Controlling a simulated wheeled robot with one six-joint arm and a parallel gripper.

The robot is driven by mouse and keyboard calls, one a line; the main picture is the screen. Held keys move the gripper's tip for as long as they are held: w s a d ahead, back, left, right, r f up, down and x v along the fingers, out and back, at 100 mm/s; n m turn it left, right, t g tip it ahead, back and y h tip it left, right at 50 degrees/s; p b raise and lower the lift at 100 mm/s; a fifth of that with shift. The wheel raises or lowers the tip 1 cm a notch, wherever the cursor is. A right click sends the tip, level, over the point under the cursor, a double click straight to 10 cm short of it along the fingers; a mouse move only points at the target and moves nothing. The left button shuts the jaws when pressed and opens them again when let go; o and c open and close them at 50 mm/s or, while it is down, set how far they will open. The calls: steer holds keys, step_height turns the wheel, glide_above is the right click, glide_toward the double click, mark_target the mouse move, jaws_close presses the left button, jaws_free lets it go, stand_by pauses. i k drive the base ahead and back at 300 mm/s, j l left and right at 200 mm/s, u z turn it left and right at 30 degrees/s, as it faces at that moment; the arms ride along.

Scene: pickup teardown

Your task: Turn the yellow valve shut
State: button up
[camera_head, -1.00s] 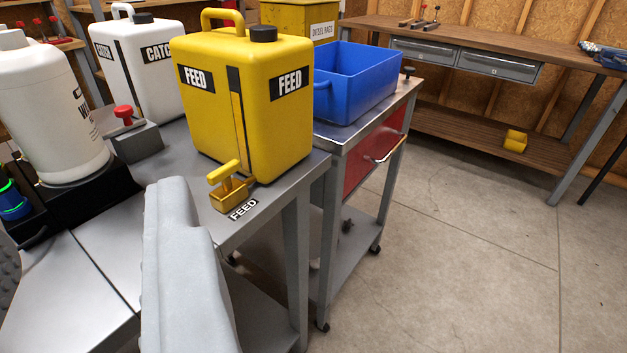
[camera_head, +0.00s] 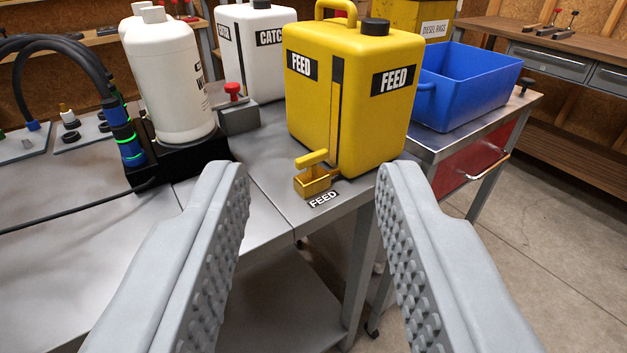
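The yellow valve (camera_head: 313,176) sits at the lower front of the yellow FEED jug (camera_head: 311,104), at the edge of the metal bench. Its lever handle (camera_head: 311,158) points toward the left and front, above a small yellow block. My gripper (camera_head: 311,172) is open and empty, with one grey studded finger on each side of the picture. The valve appears between the fingertips in the picture, farther off than they are. Nothing touches it. A FEED label (camera_head: 323,199) lies on the bench in front of it.
A white bottle (camera_head: 168,80) stands on a black base (camera_head: 180,165) to the left. Behind are a white CATCH jug (camera_head: 262,50) and a red-knobbed grey block (camera_head: 237,115). A blue bin (camera_head: 470,90) stands on a cart at right. Black hoses are at far left.

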mark_target(311, 162)
steer(key=k+u, duration=0.2)
steer(key=u, duration=0.3)
steer(key=k+j+u, duration=0.15)
steer(key=u, duration=0.35)
